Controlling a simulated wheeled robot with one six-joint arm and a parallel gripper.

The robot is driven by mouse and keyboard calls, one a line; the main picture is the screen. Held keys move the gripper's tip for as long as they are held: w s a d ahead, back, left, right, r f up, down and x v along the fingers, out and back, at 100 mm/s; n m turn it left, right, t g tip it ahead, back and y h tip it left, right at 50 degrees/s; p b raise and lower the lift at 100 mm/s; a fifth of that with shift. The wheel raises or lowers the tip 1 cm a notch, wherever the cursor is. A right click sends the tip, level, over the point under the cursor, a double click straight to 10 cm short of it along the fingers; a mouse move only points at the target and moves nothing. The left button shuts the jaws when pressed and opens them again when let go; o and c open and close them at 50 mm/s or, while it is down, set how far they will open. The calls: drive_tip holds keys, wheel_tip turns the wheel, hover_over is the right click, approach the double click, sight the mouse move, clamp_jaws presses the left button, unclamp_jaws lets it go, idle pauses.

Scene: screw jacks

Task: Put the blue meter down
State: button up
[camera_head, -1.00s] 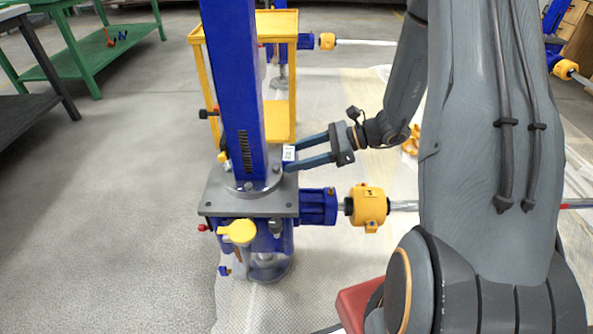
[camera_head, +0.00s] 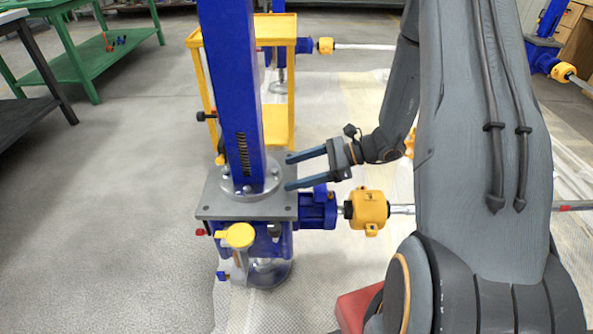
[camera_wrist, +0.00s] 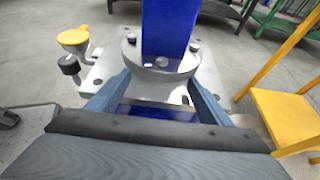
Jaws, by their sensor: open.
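My gripper (camera_head: 288,171) is open beside the right side of the blue column of the near screw jack (camera_head: 230,90), over the edge of its grey plate (camera_head: 213,205). In the wrist view, the two fingers (camera_wrist: 155,103) stand apart in front of the column's round flange (camera_wrist: 165,80). A dark blue surface (camera_wrist: 155,113) shows between them low down. I cannot tell whether it is the blue meter or the jack's blue motor. I cannot make out the meter for sure in the head view.
A blue motor (camera_head: 317,210) and a yellow coupling (camera_head: 368,209) with a shaft lie right of the plate. A yellow cap (camera_head: 238,235) stands at its front. A yellow frame (camera_head: 280,110) stands behind. A green table (camera_head: 110,45) is at the back left. The left floor is clear.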

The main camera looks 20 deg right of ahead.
drive_tip(key=p+v, duration=0.2)
drive_tip(key=v, duration=1)
drive_tip(key=s+a+r+n+g+h, duration=0.2)
drive_tip(key=s+a+r+n+g, duration=0.25)
drive_tip(key=a, duration=0.35)
drive_tip(key=s+a+r+n+g+h, duration=0.2)
drive_tip(key=s+a+r+n+g, duration=0.15)
drive_tip(key=a+n, duration=0.3)
drive_tip(key=s+a+r+n+t+h, duration=0.2)
drive_tip(key=s+a+r+n+h, duration=0.2)
drive_tip(key=s+n, duration=0.3)
drive_tip(key=s+a+r+n+t+h, duration=0.2)
drive_tip(key=s+a+r+n+h, duration=0.2)
drive_tip(key=s+n, duration=0.3)
drive_tip(key=d+r+m+p, duration=0.3)
drive_tip(key=d+r+p, duration=0.8)
drive_tip(key=p, duration=1.1)
drive_tip(key=shift+w+d+r+m+h+p, duration=0.2)
drive_tip(key=shift+d+r+m+h+p, duration=0.15)
drive_tip(key=shift+r, duration=1.5)
